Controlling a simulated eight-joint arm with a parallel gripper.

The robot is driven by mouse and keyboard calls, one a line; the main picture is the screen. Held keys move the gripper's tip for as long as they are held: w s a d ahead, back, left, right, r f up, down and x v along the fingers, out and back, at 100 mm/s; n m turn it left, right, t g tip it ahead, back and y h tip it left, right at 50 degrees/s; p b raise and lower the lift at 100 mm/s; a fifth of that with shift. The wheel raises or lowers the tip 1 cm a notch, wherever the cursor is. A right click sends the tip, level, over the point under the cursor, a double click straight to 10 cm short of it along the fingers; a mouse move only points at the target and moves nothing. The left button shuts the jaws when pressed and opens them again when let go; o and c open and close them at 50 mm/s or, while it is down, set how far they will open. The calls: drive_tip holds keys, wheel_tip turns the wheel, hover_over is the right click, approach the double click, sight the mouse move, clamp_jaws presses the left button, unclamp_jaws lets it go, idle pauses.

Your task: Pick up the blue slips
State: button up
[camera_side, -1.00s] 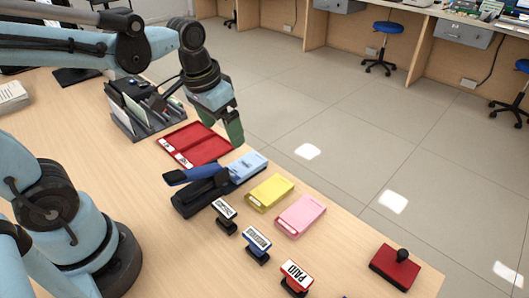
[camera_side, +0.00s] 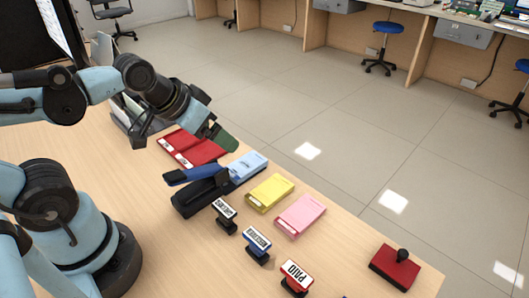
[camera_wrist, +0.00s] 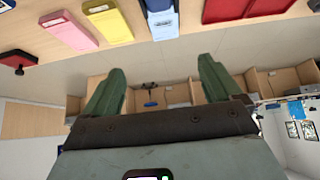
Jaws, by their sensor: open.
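The blue slips (camera_side: 247,167) are a light blue pad lying on the counter, just behind the blue-and-black stapler and left of the yellow pad in the side view. In the wrist view the blue slips (camera_wrist: 161,20) show at the top, upside down. My gripper (camera_side: 222,139) is above the counter, a little beyond and left of the blue slips, over the red folder's right end, and apart from the slips. In the wrist view its two green fingers (camera_wrist: 157,85) are spread wide with nothing between them.
A stapler (camera_side: 200,190), a yellow pad (camera_side: 270,192), a pink pad (camera_side: 300,215) and several stamps (camera_side: 257,245) crowd around the slips. A red folder (camera_side: 190,147) lies behind. A red ink pad (camera_side: 394,268) is near the right edge. The counter's far edge is close to the slips.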

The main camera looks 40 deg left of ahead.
drive_tip(key=g, duration=0.7)
approach(246, 163)
drive_tip(key=shift+f, duration=4.15)
drive_tip(key=c, duration=1.3)
drive_tip(key=shift+o, duration=0.2)
drive_tip(key=shift+r, duration=0.1)
